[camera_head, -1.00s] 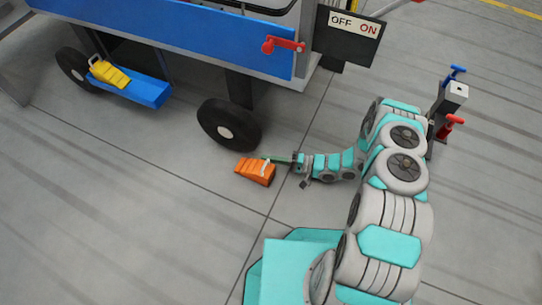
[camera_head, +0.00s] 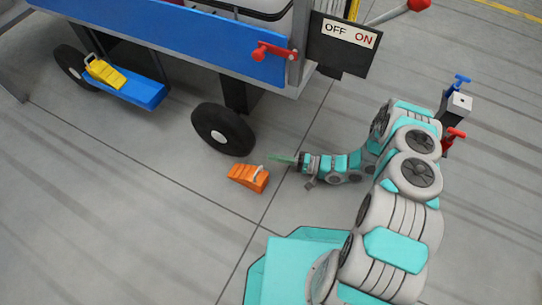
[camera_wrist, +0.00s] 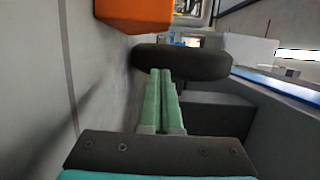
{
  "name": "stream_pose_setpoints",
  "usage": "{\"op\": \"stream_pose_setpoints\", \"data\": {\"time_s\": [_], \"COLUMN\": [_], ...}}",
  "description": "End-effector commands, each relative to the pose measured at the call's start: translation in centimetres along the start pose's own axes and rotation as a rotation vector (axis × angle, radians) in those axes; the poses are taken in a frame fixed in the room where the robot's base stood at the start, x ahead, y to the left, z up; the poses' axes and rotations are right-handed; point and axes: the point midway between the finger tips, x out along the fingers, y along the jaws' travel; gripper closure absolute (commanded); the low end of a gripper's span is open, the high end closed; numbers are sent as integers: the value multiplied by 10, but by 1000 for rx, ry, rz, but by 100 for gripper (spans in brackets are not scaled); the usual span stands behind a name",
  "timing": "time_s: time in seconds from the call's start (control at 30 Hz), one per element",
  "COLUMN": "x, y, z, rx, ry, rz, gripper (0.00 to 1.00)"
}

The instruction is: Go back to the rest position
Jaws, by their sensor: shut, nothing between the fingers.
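My gripper (camera_head: 271,158) is low over the floor in the head view, its green fingers pointing left. In the wrist view its fingers (camera_wrist: 163,98) lie side by side, closed and empty. An orange wheel chock (camera_head: 249,177) with a light handle sits on the floor just below and left of the fingertips, apart from them. It also shows at the top of the wrist view (camera_wrist: 135,12).
A blue-sided cart or conveyor frame (camera_head: 170,45) stands on black wheels (camera_head: 222,129) close to my gripper. A yellow chock (camera_head: 105,73) lies on its blue shelf (camera_head: 148,93). A red handle (camera_head: 273,50), an OFF/ON sign (camera_head: 345,42) and a post with blue and red handles (camera_head: 457,105) are nearby.

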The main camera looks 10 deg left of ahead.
Motion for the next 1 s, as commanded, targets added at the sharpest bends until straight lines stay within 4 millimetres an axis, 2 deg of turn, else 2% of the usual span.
{"op": "stream_pose_setpoints", "data": {"time_s": [0.3,0.43,0.6,1.0], "x": [-50,-65,-73,-74], "y": [0,0,0,0], "z": [-2,-2,0,0], "rx": [-2,-2,0,0], "ry": [5,4,1,1], "rz": [1,0,0,0], "gripper": [100,100,100,100]}}
